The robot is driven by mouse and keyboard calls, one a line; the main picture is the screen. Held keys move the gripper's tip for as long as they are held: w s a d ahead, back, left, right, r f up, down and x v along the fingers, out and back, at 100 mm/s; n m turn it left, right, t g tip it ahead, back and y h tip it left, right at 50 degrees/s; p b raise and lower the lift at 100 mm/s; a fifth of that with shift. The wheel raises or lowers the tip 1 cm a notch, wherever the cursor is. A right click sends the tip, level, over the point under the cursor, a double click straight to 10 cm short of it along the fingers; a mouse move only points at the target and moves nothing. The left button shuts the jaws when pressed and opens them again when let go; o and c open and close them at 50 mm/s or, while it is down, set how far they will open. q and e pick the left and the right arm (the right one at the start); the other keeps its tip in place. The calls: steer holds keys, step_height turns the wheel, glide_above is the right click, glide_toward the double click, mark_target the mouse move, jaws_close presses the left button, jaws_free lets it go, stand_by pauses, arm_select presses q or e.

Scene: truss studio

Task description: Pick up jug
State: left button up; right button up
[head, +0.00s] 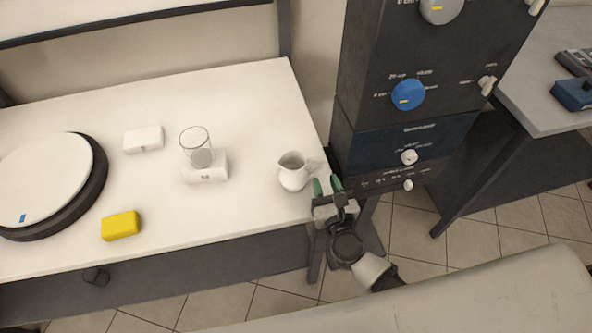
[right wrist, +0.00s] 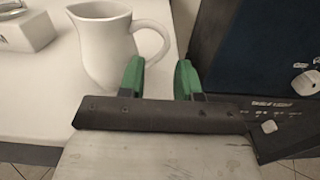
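The white jug (head: 293,172) stands upright near the right end of the white table. Its handle is on the right side, and it also shows in the right wrist view (right wrist: 104,48). My right gripper (head: 327,186) has green fingertips and is open, just right of the jug at the table's right edge. In the right wrist view, the gripper's fingers (right wrist: 160,75) are spread apart with nothing between them. The left fingertip is close to the jug's handle; whether it touches cannot be told. My left gripper is not in view.
A glass (head: 196,150) stands at a white block (head: 206,172) left of the jug. Another white block (head: 143,139), a yellow block (head: 121,225) and a round turntable (head: 50,180) are further left. A dark cabinet with knobs (head: 400,125) stands close right of the table.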

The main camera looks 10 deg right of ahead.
steer(key=w, duration=0.4)
steer(key=shift+w+p, duration=0.2)
steer(key=shift+p, duration=0.15)
steer(key=shift+s, duration=0.15)
jaws_close()
